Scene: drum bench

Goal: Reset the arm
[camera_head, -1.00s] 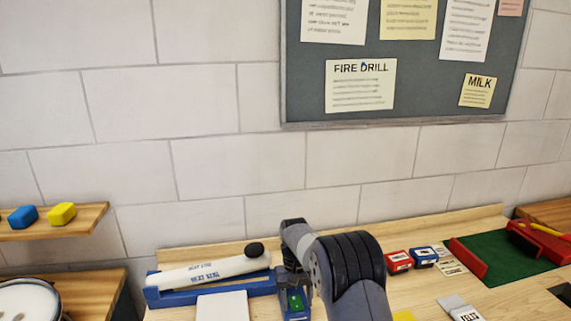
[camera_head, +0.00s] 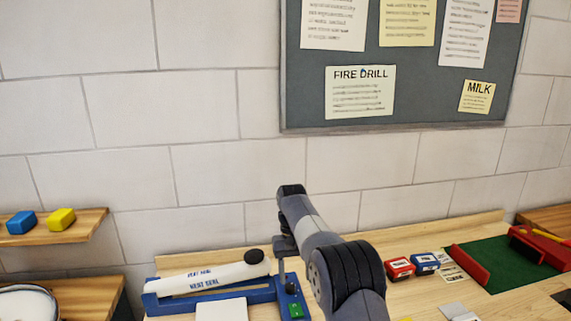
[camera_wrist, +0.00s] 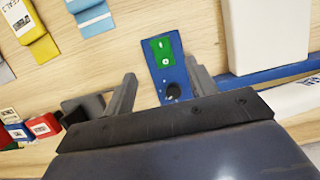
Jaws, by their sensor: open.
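My gripper (camera_wrist: 158,90) is open in the wrist view, with its two fingers apart and nothing between them. In the head view my arm rises in front of the bench and bends down towards the blue device's right end, where the green plate (camera_head: 296,311) shows. The gripper's fingertips are small and hard to make out in that view.
Red (camera_head: 398,267) and blue (camera_head: 425,263) boxes stand right of my arm, with a green mat (camera_head: 500,262) beyond. A shelf (camera_head: 60,231) holds blue and yellow blocks. A noticeboard (camera_head: 410,120) hangs behind.

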